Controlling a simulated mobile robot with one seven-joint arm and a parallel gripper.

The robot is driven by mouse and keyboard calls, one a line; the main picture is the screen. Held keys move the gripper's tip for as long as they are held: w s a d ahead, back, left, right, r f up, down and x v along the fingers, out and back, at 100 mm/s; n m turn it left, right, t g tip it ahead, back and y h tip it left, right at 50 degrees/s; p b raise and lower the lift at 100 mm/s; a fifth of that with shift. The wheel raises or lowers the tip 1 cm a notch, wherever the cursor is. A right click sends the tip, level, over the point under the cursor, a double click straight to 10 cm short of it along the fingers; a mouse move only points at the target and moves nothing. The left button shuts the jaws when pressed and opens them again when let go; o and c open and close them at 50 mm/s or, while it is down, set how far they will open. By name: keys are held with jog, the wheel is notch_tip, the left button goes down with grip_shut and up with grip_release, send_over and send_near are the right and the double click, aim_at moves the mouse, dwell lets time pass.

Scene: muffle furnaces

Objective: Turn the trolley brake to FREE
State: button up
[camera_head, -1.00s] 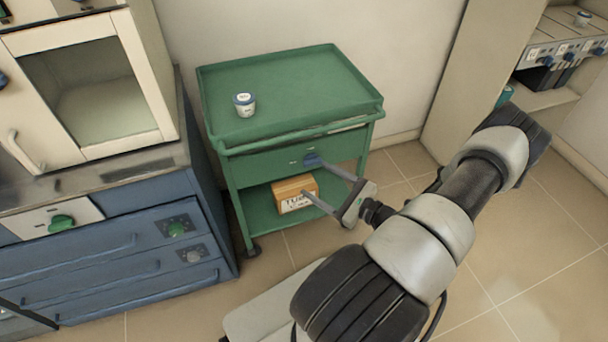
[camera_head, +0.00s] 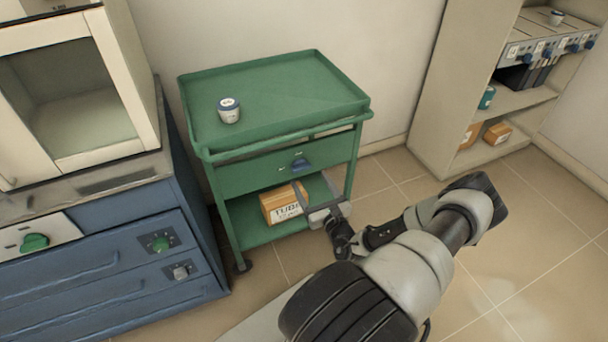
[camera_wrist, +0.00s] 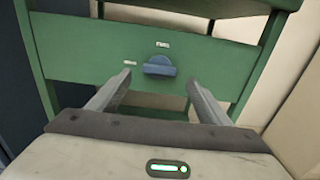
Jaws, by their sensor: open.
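A green trolley (camera_head: 262,181) stands against the wall. A blue brake knob (camera_head: 300,164) is on its front panel; it also shows in the wrist view (camera_wrist: 160,66). The knob's wide grip lies roughly level. One small white label sits above it and another at its left; their text is too small to read. My gripper (camera_head: 309,178) is open and empty in front of the panel. In the wrist view its two fingers (camera_wrist: 150,88) point at the panel, spread either side of the knob and a little below it. The fingertips look apart from the knob.
A white tub (camera_head: 229,112) stands on the trolley's top tray. A cardboard box (camera_head: 280,205) is on its lower shelf, just below my fingers. A blue cabinet (camera_head: 110,275) with a furnace is close at left. Shelving (camera_head: 437,110) stands at right. The floor between is clear.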

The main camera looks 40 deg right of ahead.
aim_at(303, 169)
jog(key=b+x, duration=0.1)
jog(key=x, duration=0.5)
jog(key=shift+a, duration=0.1)
jog(key=c, duration=1)
jog(key=shift+c, duration=0.2)
